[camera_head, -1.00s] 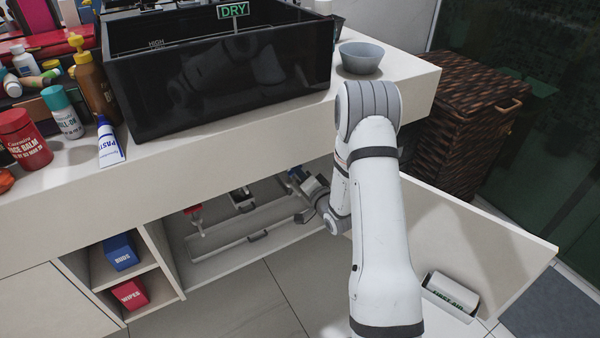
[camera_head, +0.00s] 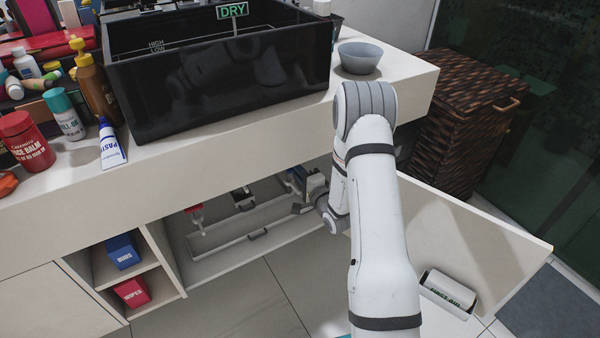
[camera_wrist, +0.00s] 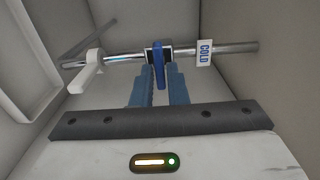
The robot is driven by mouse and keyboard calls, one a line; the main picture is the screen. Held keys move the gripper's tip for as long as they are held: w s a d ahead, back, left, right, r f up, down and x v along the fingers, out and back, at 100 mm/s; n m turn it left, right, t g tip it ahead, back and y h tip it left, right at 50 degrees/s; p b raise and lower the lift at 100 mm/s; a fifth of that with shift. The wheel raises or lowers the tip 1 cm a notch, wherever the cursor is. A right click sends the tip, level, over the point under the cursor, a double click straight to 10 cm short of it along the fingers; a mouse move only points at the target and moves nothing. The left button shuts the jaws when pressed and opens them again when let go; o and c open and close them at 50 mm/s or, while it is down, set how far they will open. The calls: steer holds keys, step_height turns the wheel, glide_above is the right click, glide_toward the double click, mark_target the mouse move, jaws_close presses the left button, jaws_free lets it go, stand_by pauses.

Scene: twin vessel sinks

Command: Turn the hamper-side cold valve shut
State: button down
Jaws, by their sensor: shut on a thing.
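In the wrist view, the blue cold valve handle (camera_wrist: 159,68) sits on a metal pipe (camera_wrist: 130,55) and points across it toward me. A white tag reading COLD (camera_wrist: 205,53) hangs on the pipe just right of it. My gripper (camera_wrist: 163,82) has its blue-grey fingers on either side of the handle and is shut on it. In the head view, my arm reaches into the open cabinet (camera_head: 215,255) under the counter. The handle is hidden there, and my gripper is too small and shadowed to read. The brown wicker hamper (camera_head: 465,120) stands right of the counter.
A white lever (camera_wrist: 87,76) is on the pipe's left end, close by. Cabinet walls are near on both sides. An open door (camera_head: 470,245) with a first aid box (camera_head: 447,290) stands right of my arm. Shelves with BUDS (camera_head: 122,251) and WIPES (camera_head: 132,291) boxes are left.

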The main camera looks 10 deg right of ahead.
stand_by(0.3)
steer(key=c, duration=1.5)
jaws_free()
steer(key=p+v, duration=0.2)
steer(key=v, duration=0.5)
steer(key=shift+s+d, duration=0.15)
steer(key=shift+s, duration=0.2)
